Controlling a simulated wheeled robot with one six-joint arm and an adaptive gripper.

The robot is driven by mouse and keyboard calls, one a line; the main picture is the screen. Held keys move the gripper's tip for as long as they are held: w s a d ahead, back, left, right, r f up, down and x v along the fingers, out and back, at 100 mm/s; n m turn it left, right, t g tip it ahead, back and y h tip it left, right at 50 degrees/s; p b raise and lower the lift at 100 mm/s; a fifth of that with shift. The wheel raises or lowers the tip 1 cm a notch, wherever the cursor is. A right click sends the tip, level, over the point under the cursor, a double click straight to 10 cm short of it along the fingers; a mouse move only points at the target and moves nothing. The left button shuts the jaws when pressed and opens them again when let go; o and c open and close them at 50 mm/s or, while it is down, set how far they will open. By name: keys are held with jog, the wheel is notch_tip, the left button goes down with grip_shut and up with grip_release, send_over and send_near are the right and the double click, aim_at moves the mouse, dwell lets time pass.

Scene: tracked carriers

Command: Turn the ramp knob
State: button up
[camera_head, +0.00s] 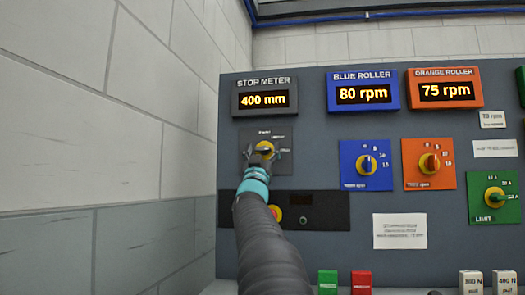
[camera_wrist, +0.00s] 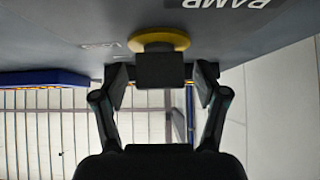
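The ramp knob has a yellow round base (camera_head: 265,147) and a dark grip bar, on a dark plate below the STOP METER display. In the wrist view its yellow base (camera_wrist: 159,41) and dark bar show close up, with part of an upside-down RAMP label at the upper right. My gripper (camera_head: 262,158) reaches the knob from below in the head view and hides part of it. The knob's pointer setting is hidden.
The grey panel also carries a blue knob (camera_head: 366,164), an orange knob (camera_head: 429,163) and a green LIMIT knob (camera_head: 494,197). A red button (camera_head: 276,214) is close beside my arm. A pale block wall (camera_head: 100,130) stands at the left.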

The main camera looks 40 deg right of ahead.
jog(key=c, duration=1)
